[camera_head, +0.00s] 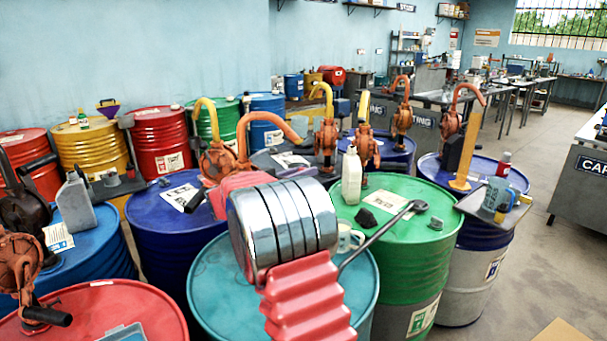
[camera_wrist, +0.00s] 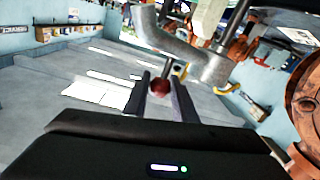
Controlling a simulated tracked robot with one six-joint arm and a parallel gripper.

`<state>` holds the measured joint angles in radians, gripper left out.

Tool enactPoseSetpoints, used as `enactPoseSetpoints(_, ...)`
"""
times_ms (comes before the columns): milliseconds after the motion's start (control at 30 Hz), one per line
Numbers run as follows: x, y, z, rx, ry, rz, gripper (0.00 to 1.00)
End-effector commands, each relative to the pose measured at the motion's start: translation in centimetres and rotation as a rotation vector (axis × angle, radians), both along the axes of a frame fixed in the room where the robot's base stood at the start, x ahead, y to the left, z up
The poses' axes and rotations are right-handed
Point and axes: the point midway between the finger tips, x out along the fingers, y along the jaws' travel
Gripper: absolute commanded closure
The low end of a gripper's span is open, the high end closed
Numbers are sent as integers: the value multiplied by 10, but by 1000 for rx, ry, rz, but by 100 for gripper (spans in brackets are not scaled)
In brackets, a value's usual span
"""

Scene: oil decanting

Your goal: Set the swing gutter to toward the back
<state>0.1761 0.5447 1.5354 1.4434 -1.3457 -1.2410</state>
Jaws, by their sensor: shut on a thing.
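In the wrist view, my gripper (camera_wrist: 160,92) is shut on a dark red ball knob (camera_wrist: 160,87) at the end of a short grey rod. The knob sits between the two black fingers. A thick grey bent piece (camera_wrist: 180,48) lies just beyond it; whether it is the swing gutter I cannot tell for sure. In the head view, my chrome and red arm fills the middle foreground and hides the gripper. The gutter cannot be made out there, so its direction is unclear.
Drums crowd around my arm: a teal one (camera_head: 212,310), a green one (camera_head: 395,205) and a blue one (camera_head: 160,222). Hand pumps stand on several, one with an orange spout (camera_head: 265,118). A white bottle (camera_head: 351,177) stands on the green drum. Open floor (camera_head: 545,250) lies right.

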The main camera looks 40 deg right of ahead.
Motion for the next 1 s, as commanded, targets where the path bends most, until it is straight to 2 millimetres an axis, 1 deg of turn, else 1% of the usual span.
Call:
enactPoseSetpoints(67,3,3,1,-2,-1,11,100)
enactPoseSetpoints(100,3,3,1,-2,-1,11,75)
enactPoseSetpoints(333,1,0,1,-1,-1,4,59)
enactPoseSetpoints(367,1,0,1,-1,-1,3,57)
enactPoseSetpoints(600,0,-1,1,-1,-1,0,57)
enactPoseSetpoints(733,-1,4,1,-1,-1,0,57)
enactPoseSetpoints(867,-2,17,0,0,-1,1,57)
enactPoseSetpoints(1000,-3,38,0,-1,-1,1,57)
